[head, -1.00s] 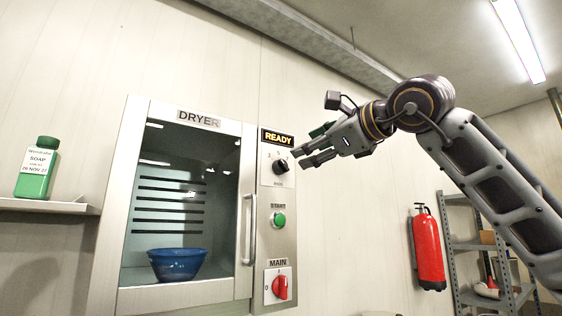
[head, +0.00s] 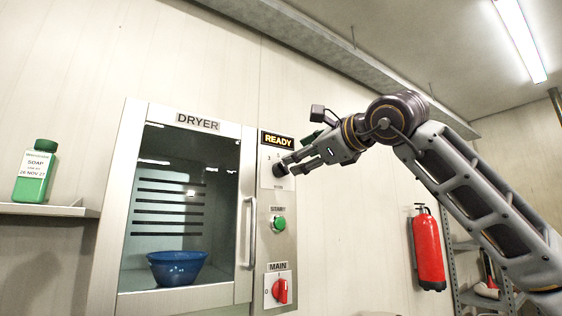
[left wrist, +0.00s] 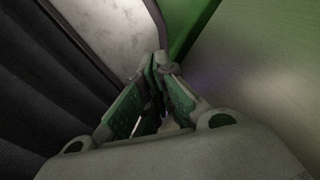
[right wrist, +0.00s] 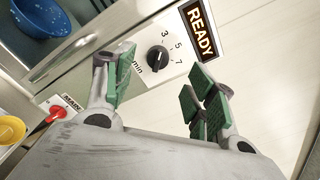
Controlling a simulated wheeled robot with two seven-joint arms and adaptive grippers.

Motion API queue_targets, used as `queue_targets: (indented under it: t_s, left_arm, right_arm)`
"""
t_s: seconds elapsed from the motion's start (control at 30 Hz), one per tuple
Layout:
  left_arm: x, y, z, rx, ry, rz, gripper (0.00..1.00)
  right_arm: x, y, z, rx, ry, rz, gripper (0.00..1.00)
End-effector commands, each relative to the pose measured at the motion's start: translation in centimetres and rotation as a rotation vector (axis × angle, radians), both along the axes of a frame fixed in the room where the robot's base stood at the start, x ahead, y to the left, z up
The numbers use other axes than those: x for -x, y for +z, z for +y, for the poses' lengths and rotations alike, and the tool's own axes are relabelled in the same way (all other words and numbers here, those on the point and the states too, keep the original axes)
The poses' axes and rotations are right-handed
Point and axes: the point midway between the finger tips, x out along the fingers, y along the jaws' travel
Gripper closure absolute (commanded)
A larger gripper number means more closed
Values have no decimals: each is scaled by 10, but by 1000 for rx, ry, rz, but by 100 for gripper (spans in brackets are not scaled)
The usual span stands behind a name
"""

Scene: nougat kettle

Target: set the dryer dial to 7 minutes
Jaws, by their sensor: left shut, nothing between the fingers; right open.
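In the head view the dial (head: 280,169) is partly covered by my right gripper (head: 290,162). In the right wrist view my right gripper (right wrist: 161,72) is open and empty, with the dial showing between and beyond its fingers; contact cannot be told. My left gripper (left wrist: 160,68) is shut with nothing in it, and shows only in the left wrist view.
The dryer (head: 130,230) has a glass door with a vertical handle (head: 252,232); a blue bowl (head: 177,268) sits inside. Above the dial is a lit READY display (head: 277,139). Below are a green start button (head: 279,223) and a red main switch (head: 280,291).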

Motion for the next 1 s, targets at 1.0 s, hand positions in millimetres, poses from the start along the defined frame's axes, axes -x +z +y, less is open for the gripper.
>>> queue_targets:
  t_s: [1.0]
  left_arm:
    - [0, 37, 0, 0, 0, 0, 100]
  right_arm:
    - [-81, 0, 54, 0, 0, 0, 44]
